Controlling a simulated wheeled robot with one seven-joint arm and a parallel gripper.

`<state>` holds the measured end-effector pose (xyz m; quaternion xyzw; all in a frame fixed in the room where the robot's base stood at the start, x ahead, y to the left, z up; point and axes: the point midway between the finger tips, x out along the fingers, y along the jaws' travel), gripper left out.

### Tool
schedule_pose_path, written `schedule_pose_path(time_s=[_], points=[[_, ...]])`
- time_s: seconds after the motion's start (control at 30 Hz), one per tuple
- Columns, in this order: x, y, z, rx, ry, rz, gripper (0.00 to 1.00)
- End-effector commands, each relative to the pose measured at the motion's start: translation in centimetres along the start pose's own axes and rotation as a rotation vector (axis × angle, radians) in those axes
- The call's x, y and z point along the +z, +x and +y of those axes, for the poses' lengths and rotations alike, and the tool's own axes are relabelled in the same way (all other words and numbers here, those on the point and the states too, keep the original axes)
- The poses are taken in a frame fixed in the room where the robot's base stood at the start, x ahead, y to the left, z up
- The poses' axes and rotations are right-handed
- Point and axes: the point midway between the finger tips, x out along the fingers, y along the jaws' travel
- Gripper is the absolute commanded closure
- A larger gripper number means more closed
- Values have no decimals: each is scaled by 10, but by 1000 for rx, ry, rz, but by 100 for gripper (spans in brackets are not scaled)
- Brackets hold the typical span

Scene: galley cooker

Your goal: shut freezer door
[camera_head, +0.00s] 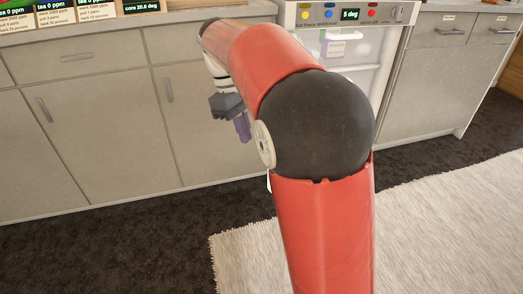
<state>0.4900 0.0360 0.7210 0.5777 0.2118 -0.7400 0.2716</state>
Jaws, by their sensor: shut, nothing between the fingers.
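The freezer (386,50) is a white under-counter unit behind my arm, with a control panel (350,15) on top that reads 5 deg. Its pale inside shows, with a white item with a purple label (335,48) in it. My arm hides much of its left and lower part. I cannot make out the door; a thin white edge (268,181) shows just left of my arm, and I cannot tell whether it belongs to the door. My gripper (243,129), grey with purple fingers, is shut and empty, in front of the cabinets left of the freezer.
Grey cabinets (100,120) with bar handles line the left. More drawers (437,30) stand at the right. A pale rug (450,215) lies on the dark carpet (120,240). The floor at lower left is clear. Small display screens (140,5) stand on the counter.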

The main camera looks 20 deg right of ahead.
Motion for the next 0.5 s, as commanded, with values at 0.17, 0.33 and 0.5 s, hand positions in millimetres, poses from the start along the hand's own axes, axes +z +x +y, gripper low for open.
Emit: schedule_pose_path(time_s=[0.17, 0.33, 0.5], points=[[6, 33, 0, 0, 2, 3, 100], [29, 36, 0, 1, 1, 3, 100], [38, 39, 0, 0, 0, 1, 100]])
